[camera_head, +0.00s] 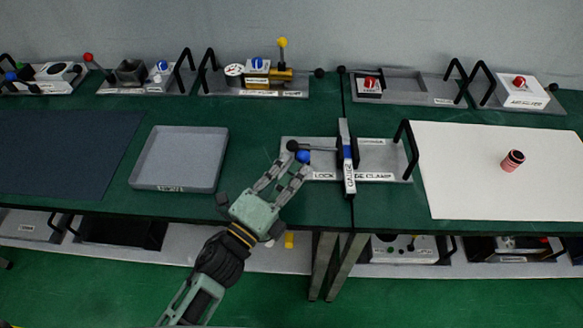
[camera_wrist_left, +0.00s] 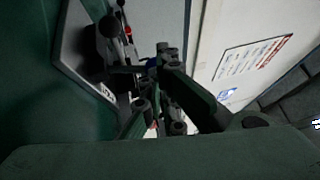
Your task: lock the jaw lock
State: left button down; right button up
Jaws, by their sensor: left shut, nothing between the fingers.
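The jaw lock fixture (camera_head: 375,172) is a grey plate with white labels, one reading LOCK, in the middle of the table in the head view. A white upright plate (camera_head: 347,180) with a blue patch stands across it. A lever with a black ball knob (camera_head: 293,146) reaches left from the upright, and a blue knob (camera_head: 303,157) sits just below it. My left gripper (camera_head: 288,165) is shut and empty at the fixture's left end, its tips close to the blue knob; I cannot tell whether they touch. In the left wrist view a black ball knob (camera_wrist_left: 108,26) shows beside the dark fingers.
A grey tray (camera_head: 180,187) lies left of the fixture. A black handle (camera_head: 411,150) rises at the fixture's right end. A white board (camera_head: 465,185) with a small red-and-black cylinder (camera_head: 512,160) lies further right. Several other fixtures line the back edge.

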pick_arm(q)
jog(key=shift+w+r, duration=0.35)
dwell(0.3)
jog(key=shift+w+a+r+p, duration=0.1)
jog(key=shift+w+r+p, duration=0.15)
jog(key=shift+w, duration=0.45)
jog(key=shift+w+d+r+p, duration=0.1)
jog(key=shift+w+r+p, duration=0.15)
jog(key=shift+w, duration=0.4)
jog(key=shift+w+a+r+p, duration=0.1)
jog(key=shift+w+r+p, duration=0.15)
jog(key=shift+w, duration=0.45)
